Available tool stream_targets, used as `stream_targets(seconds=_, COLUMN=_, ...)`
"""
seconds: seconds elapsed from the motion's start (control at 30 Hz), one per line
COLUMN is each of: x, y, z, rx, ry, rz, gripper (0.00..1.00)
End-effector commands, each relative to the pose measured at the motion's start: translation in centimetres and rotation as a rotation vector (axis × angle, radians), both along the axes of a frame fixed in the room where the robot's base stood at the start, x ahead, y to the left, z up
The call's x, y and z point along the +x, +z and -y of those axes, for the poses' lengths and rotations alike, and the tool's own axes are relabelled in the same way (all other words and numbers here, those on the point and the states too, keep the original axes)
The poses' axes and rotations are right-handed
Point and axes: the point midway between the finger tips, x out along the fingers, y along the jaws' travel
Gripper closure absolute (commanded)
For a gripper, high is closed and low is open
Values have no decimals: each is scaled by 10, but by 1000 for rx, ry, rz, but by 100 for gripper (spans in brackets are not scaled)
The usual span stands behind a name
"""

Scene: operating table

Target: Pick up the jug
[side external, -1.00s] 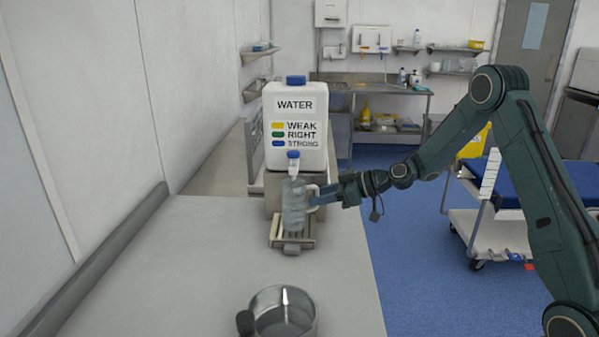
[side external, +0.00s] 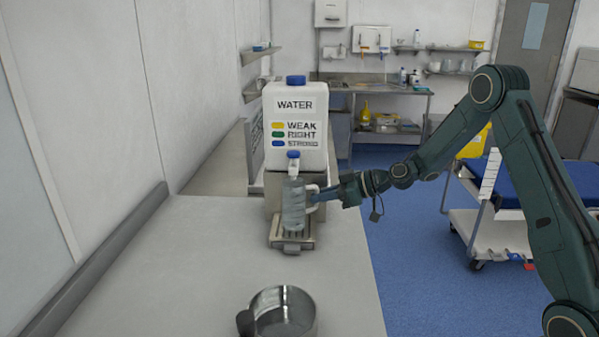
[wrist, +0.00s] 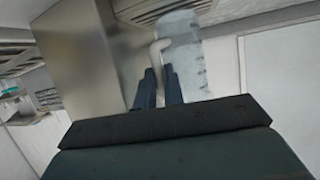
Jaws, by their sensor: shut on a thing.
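The jug (side external: 293,207) is clear, with a pale handle (side external: 312,197) on its right side. In the side view it is upright in front of the water dispenser, below the white tap and above the drip tray (side external: 292,240). I cannot tell for sure whether its base touches the tray. My gripper (side external: 318,194) comes in from the right and is shut on the jug's handle. The wrist view shows the two dark fingers (wrist: 160,80) at the pale handle, with the jug (wrist: 183,65) just beyond them.
The white water dispenser (side external: 295,125) stands on a metal stand behind the jug. A metal pot (side external: 285,315) sits at the front of the counter. The counter (side external: 190,270) left of the jug is clear. A trolley with a blue top (side external: 500,187) stands at right.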

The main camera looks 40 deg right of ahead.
Motion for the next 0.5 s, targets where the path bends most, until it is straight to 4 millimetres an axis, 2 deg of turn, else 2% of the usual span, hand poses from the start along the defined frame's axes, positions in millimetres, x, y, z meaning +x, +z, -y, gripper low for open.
stream_targets(seconds=0.5, x=0, y=10, z=0, rx=0, ry=1, rz=3, gripper=100)
